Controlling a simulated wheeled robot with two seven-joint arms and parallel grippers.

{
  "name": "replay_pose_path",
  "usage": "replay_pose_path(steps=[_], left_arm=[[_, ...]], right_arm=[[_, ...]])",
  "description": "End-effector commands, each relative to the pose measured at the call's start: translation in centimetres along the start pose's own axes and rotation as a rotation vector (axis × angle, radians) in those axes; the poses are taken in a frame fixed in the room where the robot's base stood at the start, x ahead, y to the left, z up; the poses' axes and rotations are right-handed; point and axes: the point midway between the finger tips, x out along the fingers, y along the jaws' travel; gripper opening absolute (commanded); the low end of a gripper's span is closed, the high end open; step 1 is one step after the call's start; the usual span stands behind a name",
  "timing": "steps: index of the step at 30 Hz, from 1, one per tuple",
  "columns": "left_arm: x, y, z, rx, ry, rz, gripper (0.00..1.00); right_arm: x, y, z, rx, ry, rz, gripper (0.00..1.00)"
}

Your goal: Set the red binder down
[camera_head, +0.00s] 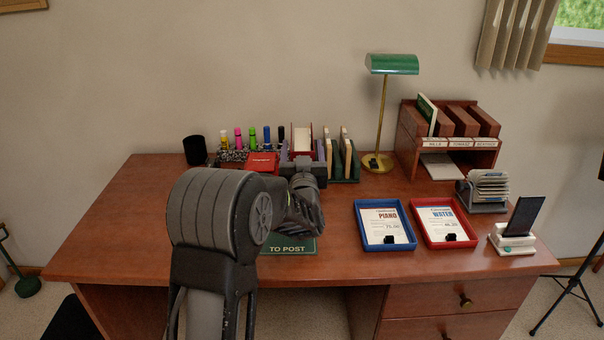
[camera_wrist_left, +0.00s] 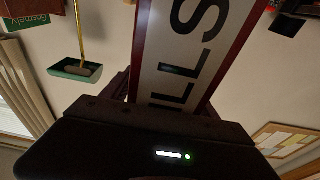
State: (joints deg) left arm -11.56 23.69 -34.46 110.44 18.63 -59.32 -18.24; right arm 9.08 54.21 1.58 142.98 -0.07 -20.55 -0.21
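The red binder (camera_head: 303,137) is at the back middle of the desk, between the fingers of my left gripper (camera_head: 303,161). In the left wrist view, its spine (camera_wrist_left: 190,50) fills the middle, with a white label in a dark red frame reading "ILLS" in part. My left gripper appears shut on the spine from both sides. My forearm and wrist hide the binder's lower part, so I cannot tell whether it touches the desk. My right gripper is in neither view.
Green-and-cream binders (camera_head: 342,160) stand just right of the gripper. Markers (camera_head: 252,138) and a black cup (camera_head: 195,150) are to the left. The lamp (camera_head: 381,110), wooden organizer (camera_head: 409,140), blue tray (camera_head: 361,232) and red tray (camera_head: 425,238) are to the right. The desk's left side is clear.

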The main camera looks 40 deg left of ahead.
Motion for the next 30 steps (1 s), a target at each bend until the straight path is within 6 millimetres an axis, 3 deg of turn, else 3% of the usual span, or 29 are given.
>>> replay_pose_path(steps=[24, 30], left_arm=[[0.0, 0.0, 0.0, 0.0, 0.0, 0.0, 0.01], [0.0, -0.01, 0.0, 0.0, 0.0, 0.0, 0.0]], right_arm=[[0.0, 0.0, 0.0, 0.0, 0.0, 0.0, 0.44], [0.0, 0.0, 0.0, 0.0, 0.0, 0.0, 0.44]])
